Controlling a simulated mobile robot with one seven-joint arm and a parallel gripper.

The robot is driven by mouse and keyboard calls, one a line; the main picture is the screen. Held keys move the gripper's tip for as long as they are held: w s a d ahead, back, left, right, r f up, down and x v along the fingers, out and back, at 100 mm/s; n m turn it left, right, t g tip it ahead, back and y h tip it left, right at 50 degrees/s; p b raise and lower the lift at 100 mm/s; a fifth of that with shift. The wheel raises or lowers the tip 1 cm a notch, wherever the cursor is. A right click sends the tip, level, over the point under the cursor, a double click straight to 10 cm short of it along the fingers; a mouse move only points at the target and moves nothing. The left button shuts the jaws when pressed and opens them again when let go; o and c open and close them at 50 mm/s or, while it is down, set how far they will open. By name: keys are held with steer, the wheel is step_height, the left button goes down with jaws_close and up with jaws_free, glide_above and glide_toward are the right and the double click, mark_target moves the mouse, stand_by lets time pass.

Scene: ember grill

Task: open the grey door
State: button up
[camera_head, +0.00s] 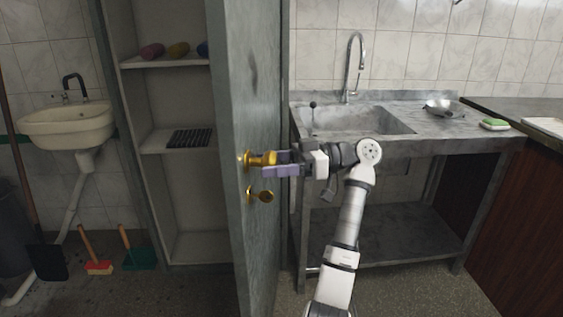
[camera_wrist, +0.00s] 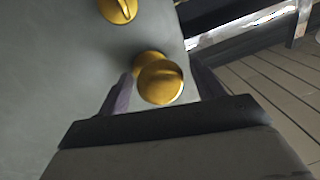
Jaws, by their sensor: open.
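The grey door (camera_head: 258,80) stands open, swung out from a shelved cupboard, and shows nearly edge-on in the head view. It fills the left of the wrist view (camera_wrist: 60,60). A brass knob (camera_head: 262,158) sticks out from its right face, with a second brass piece (camera_head: 262,195) below it. My gripper (camera_head: 282,163) is at the upper knob. In the wrist view the knob (camera_wrist: 160,82) lies between the two open fingers, with a gap visible at the sides. Whether the fingers touch it cannot be told. The other brass piece (camera_wrist: 118,10) is at the top edge.
The cupboard shelves (camera_head: 180,140) hold colored items and a black rack. A metal sink counter (camera_head: 390,130) stands right of the door, behind my arm. A white basin (camera_head: 66,125) hangs at left, with brushes (camera_head: 95,262) on the floor below.

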steer(key=w+d+b, duration=0.1)
steer(key=d+b, duration=0.2)
steer(key=d, duration=1)
steer(key=shift+w+d, duration=0.3)
steer(key=shift+d, duration=0.05)
steer(key=shift+s, duration=0.1)
